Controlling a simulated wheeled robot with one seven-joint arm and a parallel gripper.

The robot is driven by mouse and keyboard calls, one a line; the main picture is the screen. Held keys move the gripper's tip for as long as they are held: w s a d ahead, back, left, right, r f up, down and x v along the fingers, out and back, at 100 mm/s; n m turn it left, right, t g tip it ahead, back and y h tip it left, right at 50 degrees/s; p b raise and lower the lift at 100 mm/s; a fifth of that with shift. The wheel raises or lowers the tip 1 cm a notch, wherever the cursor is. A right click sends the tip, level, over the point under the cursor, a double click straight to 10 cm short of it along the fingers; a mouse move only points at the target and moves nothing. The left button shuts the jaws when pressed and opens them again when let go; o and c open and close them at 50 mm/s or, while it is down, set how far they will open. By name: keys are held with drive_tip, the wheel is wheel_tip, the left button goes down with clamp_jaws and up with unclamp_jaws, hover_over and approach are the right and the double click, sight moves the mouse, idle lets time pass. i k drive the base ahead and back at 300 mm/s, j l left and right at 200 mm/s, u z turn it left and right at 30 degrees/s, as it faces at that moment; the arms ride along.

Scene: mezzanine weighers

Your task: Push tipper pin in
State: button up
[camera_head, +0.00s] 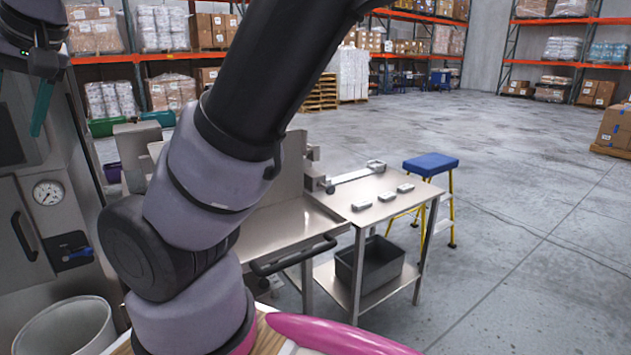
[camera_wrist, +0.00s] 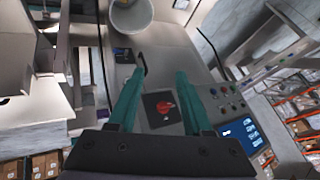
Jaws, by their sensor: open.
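In the wrist view my gripper (camera_wrist: 160,73) is open, with its two teal fingers apart and nothing between their tips. Between the fingers, on the grey machine face behind, is a red rotary knob (camera_wrist: 165,106) on a dark square plate. In the head view my gripper (camera_head: 40,108) is at the top left, in front of the grey machine (camera_head: 50,160); only part of it shows. A small dark fitting with a blue part (camera_head: 72,251) is low on that machine, and it also shows in the wrist view (camera_wrist: 124,55). I cannot make out which part is the tipper pin.
A panel with a lit blue screen (camera_wrist: 240,132) and buttons is right of the fingers. A pressure gauge (camera_head: 48,193) and a pale bin (camera_head: 68,330) are at left. A steel table (camera_head: 375,215) with small blocks and a blue-topped stool (camera_head: 430,164) stand right.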

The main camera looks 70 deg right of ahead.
sight(330, 189)
drive_tip(key=z, duration=2.2)
